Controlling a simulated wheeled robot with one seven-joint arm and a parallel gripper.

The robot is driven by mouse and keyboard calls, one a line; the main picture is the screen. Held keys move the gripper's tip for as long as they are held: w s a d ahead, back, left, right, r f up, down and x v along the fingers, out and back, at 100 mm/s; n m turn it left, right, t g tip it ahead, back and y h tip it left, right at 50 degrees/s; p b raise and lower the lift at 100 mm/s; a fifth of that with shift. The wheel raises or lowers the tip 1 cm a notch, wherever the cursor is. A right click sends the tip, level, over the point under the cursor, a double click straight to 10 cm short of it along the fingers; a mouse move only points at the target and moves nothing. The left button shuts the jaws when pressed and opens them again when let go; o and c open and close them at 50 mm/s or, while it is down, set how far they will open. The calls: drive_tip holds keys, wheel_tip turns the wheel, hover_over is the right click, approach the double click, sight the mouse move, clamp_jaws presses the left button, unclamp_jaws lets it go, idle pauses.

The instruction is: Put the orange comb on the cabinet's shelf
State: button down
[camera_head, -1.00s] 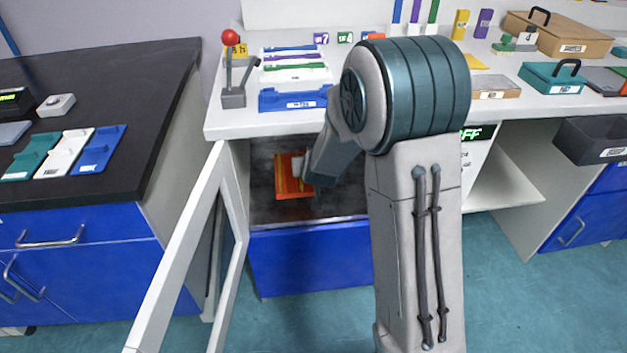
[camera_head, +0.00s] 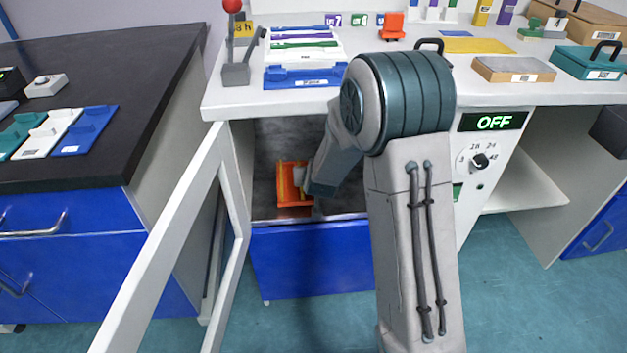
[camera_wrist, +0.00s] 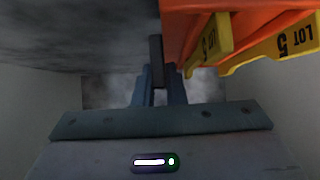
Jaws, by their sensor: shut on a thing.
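The orange comb (camera_head: 284,188) is inside the open cabinet (camera_head: 241,200), low in its grey interior and just above or on the shelf (camera_head: 335,214); I cannot tell whether it touches. My gripper (camera_head: 302,179) is shut on the comb at its right side, with the forearm reaching in through the opening. In the wrist view my gripper (camera_wrist: 157,75) shows its fingers at the orange comb (camera_wrist: 260,22), which fills the upper right. The shelf contact is hidden there.
The cabinet's white-framed door (camera_head: 165,250) stands open at left. The counter above (camera_head: 230,105) carries a red-knobbed lever (camera_head: 235,70), a blue tray (camera_head: 300,77) and another orange piece (camera_head: 393,27). A panel reading OFF (camera_head: 493,122) is at right. The cabinet walls are close around my gripper.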

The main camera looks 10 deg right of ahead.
drive_tip(key=shift+f, duration=0.7)
drive_tip(key=shift+f, duration=0.15)
drive_tip(key=c, duration=1.5)
unclamp_jaws()
